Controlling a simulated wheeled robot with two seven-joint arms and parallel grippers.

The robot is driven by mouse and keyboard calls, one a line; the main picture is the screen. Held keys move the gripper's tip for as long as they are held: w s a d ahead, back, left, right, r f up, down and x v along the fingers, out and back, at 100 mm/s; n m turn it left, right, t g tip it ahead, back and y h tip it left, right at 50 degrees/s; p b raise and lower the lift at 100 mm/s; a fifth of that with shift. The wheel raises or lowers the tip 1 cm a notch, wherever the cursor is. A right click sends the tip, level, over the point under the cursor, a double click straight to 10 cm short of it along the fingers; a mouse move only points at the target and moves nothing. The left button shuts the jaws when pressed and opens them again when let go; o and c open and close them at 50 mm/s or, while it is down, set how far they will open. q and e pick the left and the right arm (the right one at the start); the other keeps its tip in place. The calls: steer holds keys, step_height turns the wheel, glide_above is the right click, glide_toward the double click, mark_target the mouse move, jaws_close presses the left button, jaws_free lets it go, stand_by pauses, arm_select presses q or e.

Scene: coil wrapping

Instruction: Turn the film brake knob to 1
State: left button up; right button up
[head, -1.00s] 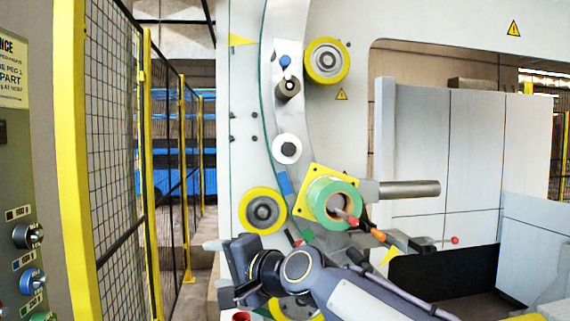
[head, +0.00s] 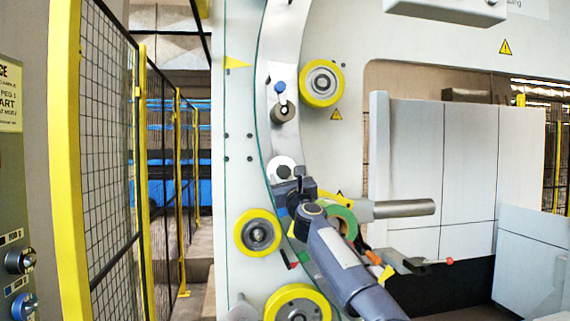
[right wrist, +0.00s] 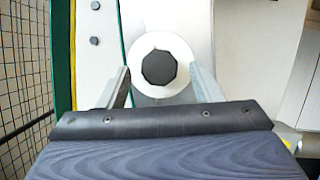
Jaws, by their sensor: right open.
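A dark eight-sided knob (right wrist: 158,68) sits in the middle of a white round disc (right wrist: 151,47) on the machine's curved grey plate. I take it for the film brake knob; no number or label on it can be read. In the head view the white disc (head: 279,164) is partly covered by my gripper. My right gripper (right wrist: 162,80) is open, its two fingers reaching toward the disc on the left and right below the knob's middle. Whether they touch it cannot be told. In the head view the right gripper (head: 292,184) overlaps the disc's lower edge. My left gripper is out of view.
Yellow-rimmed rollers (head: 322,83) flank the curved plate (head: 283,60). A green roll (head: 343,220) and a grey bar (head: 404,208) lie beside my right arm. A control panel (head: 14,200) with knobs and a yellow mesh fence (head: 108,130) stand at left.

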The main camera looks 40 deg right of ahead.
mark_target(283, 172)
steer(key=shift+r+p+x, duration=0.2)
steer(key=shift+p+x, duration=0.4)
steer(key=shift+x, duration=0.3)
steer(key=shift+w+f, duration=0.1)
steer(key=shift+w, duration=0.1)
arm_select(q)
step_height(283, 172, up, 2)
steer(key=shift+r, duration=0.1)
arm_select(e)
steer(key=c, duration=1)
